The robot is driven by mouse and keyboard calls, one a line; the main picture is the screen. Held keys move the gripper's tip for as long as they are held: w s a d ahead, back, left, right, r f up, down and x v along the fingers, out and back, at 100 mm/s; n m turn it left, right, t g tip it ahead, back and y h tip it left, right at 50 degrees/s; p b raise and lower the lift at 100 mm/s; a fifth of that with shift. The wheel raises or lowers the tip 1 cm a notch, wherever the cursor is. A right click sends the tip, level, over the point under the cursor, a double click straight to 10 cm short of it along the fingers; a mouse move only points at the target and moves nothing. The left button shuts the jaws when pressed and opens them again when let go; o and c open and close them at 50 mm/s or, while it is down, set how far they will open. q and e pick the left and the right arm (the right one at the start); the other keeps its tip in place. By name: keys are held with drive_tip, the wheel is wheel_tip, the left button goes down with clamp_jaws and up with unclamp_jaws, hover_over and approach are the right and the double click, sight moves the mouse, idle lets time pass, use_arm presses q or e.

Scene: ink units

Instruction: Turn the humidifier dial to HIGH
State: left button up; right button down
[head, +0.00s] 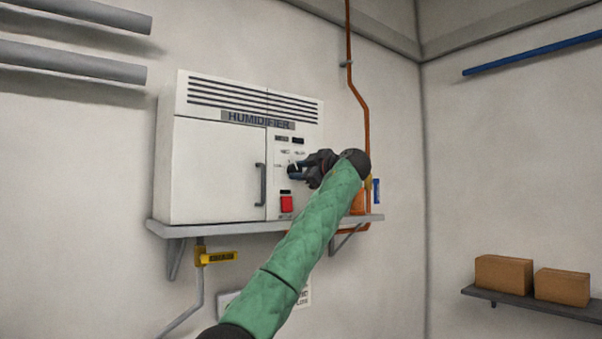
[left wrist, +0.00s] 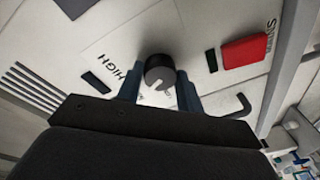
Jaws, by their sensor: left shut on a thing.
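The humidifier (head: 215,165) is a white wall cabinet on a shelf, with a vent on top and a control panel at its right side. The dial (left wrist: 159,70) is a dark round knob with a white mark, seen in the left wrist view. The word HIGH (left wrist: 132,73) is printed on the panel to its left there. My left gripper (head: 294,168) is at the panel and hides most of the dial in the head view. Its two fingers, also in the left wrist view (left wrist: 160,90), are shut on the dial, one on each side. My right gripper is out of view.
A red mains switch (head: 286,203) sits below the dial, and a dark door handle (head: 262,185) stands to its left. A grey shelf (head: 200,230) bears the cabinet. A yellow valve handle (head: 218,257) is below, and an orange pipe (head: 366,120) runs at right.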

use_arm(q)
drive_tip(key=m+b, duration=0.3)
drive_tip(key=m, duration=0.1)
drive_tip(key=m+t+b, duration=0.1)
drive_tip(key=m+b, duration=0.3)
drive_tip(key=shift+f+m, duration=0.2)
drive_tip(key=shift+m, duration=0.1)
drive_tip(key=shift+r+m+t+b, duration=0.2)
drive_tip(key=shift+m+t+b, duration=0.1)
drive_tip(key=shift+m+b, duration=0.4)
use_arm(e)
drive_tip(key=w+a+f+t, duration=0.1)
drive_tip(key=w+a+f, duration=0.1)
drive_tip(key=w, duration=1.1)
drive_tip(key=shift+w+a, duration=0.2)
use_arm(q)
drive_tip(key=shift+s, duration=0.1)
drive_tip(key=o, duration=1)
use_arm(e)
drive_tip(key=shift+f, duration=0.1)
use_arm(q)
drive_tip(key=shift+f, duration=0.1)
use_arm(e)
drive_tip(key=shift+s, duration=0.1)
